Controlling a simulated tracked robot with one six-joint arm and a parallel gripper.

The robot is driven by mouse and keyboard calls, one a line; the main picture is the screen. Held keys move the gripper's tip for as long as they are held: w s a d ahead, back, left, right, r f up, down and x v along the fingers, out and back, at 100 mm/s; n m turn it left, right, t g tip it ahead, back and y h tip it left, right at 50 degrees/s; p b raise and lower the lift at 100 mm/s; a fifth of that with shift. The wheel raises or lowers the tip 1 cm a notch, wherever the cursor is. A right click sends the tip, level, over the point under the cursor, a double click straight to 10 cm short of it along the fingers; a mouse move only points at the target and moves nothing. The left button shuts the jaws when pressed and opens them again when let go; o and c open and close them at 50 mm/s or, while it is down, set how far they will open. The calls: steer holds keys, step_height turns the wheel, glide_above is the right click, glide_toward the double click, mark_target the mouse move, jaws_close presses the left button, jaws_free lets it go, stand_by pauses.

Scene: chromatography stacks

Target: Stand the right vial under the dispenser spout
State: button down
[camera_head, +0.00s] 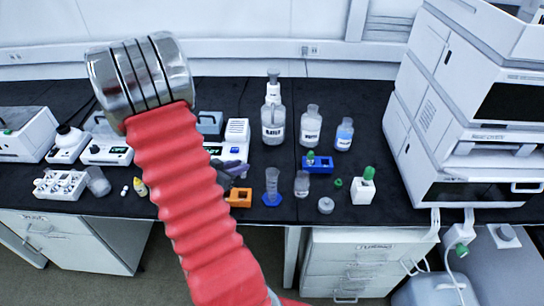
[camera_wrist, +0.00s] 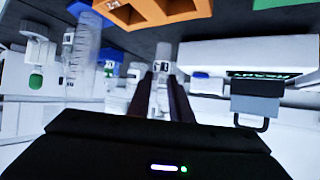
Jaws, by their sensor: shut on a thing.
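My gripper (camera_head: 236,171) is over the middle of the bench, behind the orange rack (camera_head: 240,198). In the wrist view its two dark fingers (camera_wrist: 166,82) are shut on a small clear vial (camera_wrist: 163,68) with a pale label. In the head view the held vial cannot be made out behind the fingers. A clear bottle (camera_head: 273,125) with a white dispenser top (camera_head: 273,90) stands behind and to the right of my gripper. Its spout is too small to make out. The orange rack also shows at the top of the wrist view (camera_wrist: 155,12).
A graduated cylinder (camera_head: 272,185) on a blue foot and a clear jar (camera_head: 302,184) stand right of the orange rack. A blue rack (camera_head: 317,164) and two bottles (camera_head: 311,125) (camera_head: 344,134) stand farther right. A white instrument (camera_head: 238,138) stands behind my gripper.

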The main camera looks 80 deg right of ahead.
steer(key=s+d, duration=0.3)
steer(key=d, duration=0.5)
steer(key=s+d, duration=0.3)
steer(key=d, duration=0.6)
steer(key=shift+s, duration=0.2)
steer(key=shift+f, duration=1.75)
steer(key=shift+a+f, duration=0.1)
steer(key=c, duration=1.6)
jaws_free()
steer(key=v, duration=1.2)
